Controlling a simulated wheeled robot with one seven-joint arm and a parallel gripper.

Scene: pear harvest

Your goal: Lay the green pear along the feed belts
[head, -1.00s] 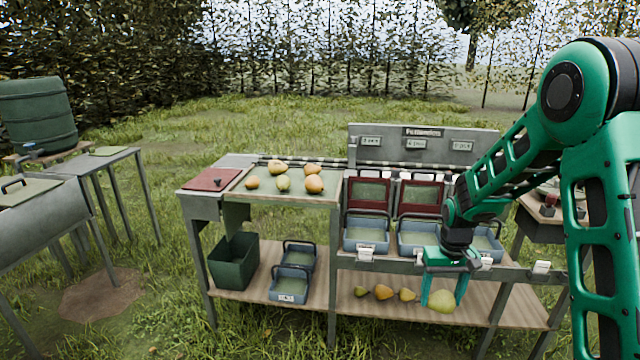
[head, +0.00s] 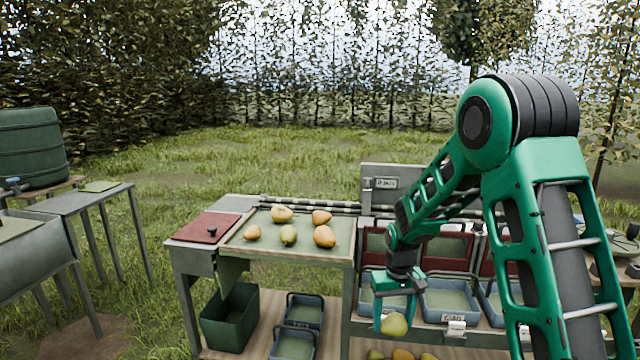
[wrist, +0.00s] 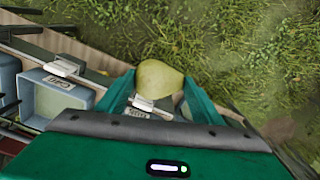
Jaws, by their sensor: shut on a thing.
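My gripper (head: 394,318) is shut on a green pear (head: 394,325), held in the air in front of the grading stand's blue trays. The wrist view shows the pear (wrist: 158,80) between the two green fingers, above the stand's front edge and the grass. The feed belts (head: 310,206) look like the dark-and-light banded strip along the back of the stand, behind the green sorting top; my arm hides part of it.
Several pears (head: 288,234) lie on the green sorting top (head: 262,240). Blue trays (head: 450,300) stand along the front. A dark green bin (head: 230,318) stands on the lower shelf. A red lid (head: 204,228) lies at the left end.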

